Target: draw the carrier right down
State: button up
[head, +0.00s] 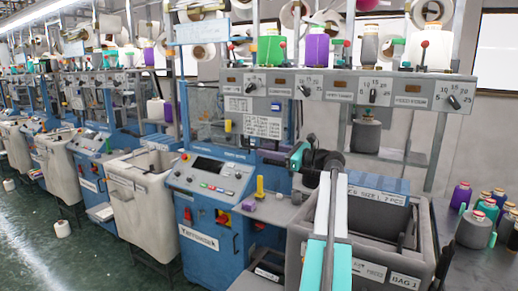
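No part can be picked out with certainty as the carrier. A small yellow piece (228,126) sits on the front of the blue knitting machine (205,205), left of a white label. My arm reaches up from the bottom centre, and its dark and teal end (299,156) is in front of the machine's right side. My gripper's fingers cannot be made out there, and I see nothing held. The arm's end hides part of the machine behind it.
A grey bin (299,240) with a blue box (378,194) stands at the lower right. A yellow post (260,187) and a purple block (249,206) are on the machine's ledge. Yarn cones stand on the dark table (455,262) at right.

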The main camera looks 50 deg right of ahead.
jog(key=shift+x, duration=1.5)
jog(key=shift+c, duration=0.4)
